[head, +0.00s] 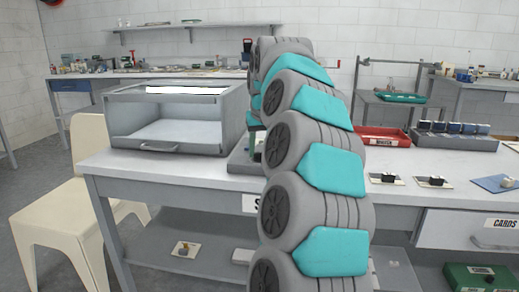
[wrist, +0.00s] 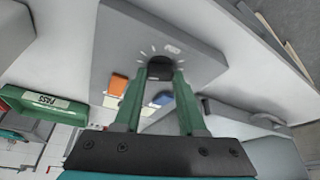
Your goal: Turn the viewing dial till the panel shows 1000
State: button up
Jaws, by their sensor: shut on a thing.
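In the wrist view, the dark round viewing dial (wrist: 160,68) sits on a grey panel (wrist: 125,40), with pale tick marks around it. The two green fingers of my gripper (wrist: 161,77) are shut on the dial, one on each side. An orange button (wrist: 118,85) and a blue button (wrist: 162,99) lie on the same panel, partly behind the fingers. No number reading is legible in either view.
An open-fronted grey cabinet (head: 178,120) stands on the bench (head: 110,163), left of my arm. A red tray (head: 384,136) and small switch-like parts (head: 431,181) are on the right. A cream chair (head: 62,222) stands at the left. A green PASS bin (wrist: 48,103) shows in the wrist view.

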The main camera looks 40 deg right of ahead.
grip_shut()
jog(key=shift+f+m+b, duration=0.35)
jog(key=shift+m+b, duration=0.25)
jog(key=shift+b, duration=0.45)
jog(key=shift+a+r+m+g+h+b, duration=0.15)
jog(key=shift+m+h+b, duration=0.1)
jog(key=shift+m, duration=0.15)
jog(key=shift+d+r+m+g+h+b, duration=0.1)
jog(key=shift+m+g+h+b, duration=0.1)
jog(key=shift+m, duration=0.2)
jog(key=o, duration=0.9)
grip_release()
jog(key=shift+r, duration=0.15)
